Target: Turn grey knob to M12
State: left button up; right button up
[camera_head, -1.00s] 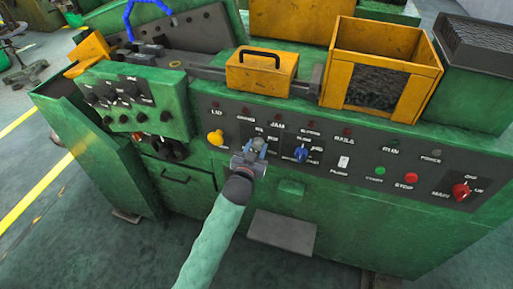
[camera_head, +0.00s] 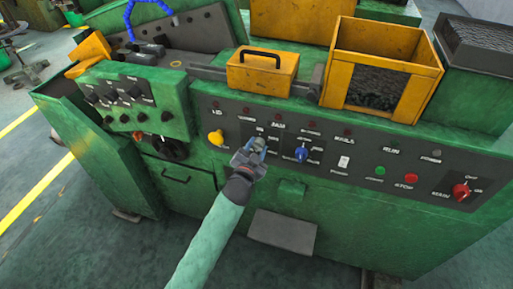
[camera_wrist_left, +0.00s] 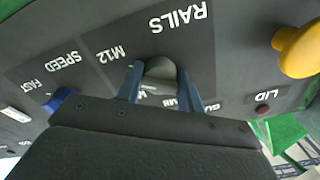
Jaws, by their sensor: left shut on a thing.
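The grey knob (camera_wrist_left: 160,72) is on the dark control panel, between the two blue fingers of my left gripper (camera_wrist_left: 162,85) in the left wrist view. The fingers are shut on it from both sides. A white "M12" label (camera_wrist_left: 110,54) shows on the panel beside the knob; other lettering below it is partly covered by the fingers. In the head view my left gripper (camera_head: 255,150) reaches the panel between the yellow knob and the blue knob and mostly hides the grey knob. My right gripper is not in view.
A yellow knob (camera_head: 216,138) sits to the left and a blue knob (camera_head: 301,154) to the right. Further right are a white switch (camera_head: 343,161), a green button (camera_head: 379,170), a red button (camera_head: 411,178) and a red knob (camera_head: 461,190). A yellow box (camera_head: 262,75) rests above.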

pick_arm(q)
jog(key=o, duration=1)
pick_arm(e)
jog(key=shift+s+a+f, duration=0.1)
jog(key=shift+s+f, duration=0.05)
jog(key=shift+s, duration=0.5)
pick_arm(q)
jog(key=b+v, duration=0.3)
jog(key=v, duration=0.4)
jog(key=shift+s, duration=0.35)
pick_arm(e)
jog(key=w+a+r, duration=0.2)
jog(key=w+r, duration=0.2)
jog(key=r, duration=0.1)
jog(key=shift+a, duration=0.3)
pick_arm(q)
jog(key=shift+a, duration=0.1)
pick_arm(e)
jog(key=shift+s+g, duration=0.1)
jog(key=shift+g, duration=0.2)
